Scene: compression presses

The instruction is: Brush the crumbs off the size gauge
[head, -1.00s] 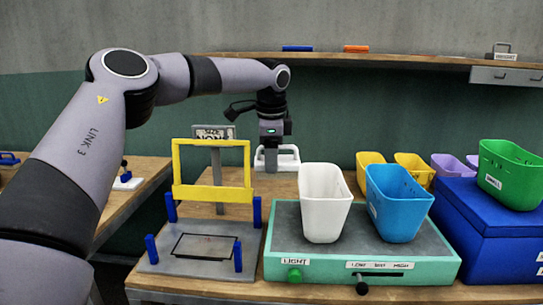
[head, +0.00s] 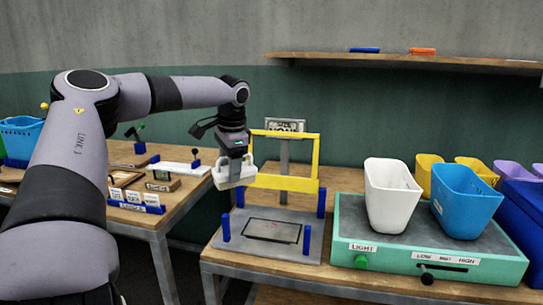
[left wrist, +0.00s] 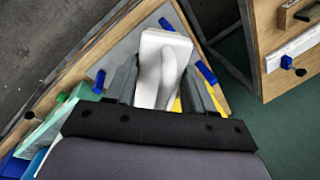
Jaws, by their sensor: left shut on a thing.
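My left gripper (head: 235,163) is shut on a white handled block (head: 234,178), held in the air by the left edge of a yellow frame (head: 285,183). In the left wrist view the block (left wrist: 155,45) has a raised loop between the two fingers. The frame stands on a grey plate (head: 240,247) with blue corner posts and a dark outlined rectangle. This looks like the size gauge, but I cannot read a label that says so. I cannot make out crumbs on it. My right gripper is not in view.
A teal press base (head: 440,262) with a white bin (head: 391,200) and a blue bin (head: 466,205) stands right of the plate. A sign (head: 286,125) rises behind the frame. A gap separates this bench from the left table (head: 150,218). A shelf (head: 440,62) hangs above.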

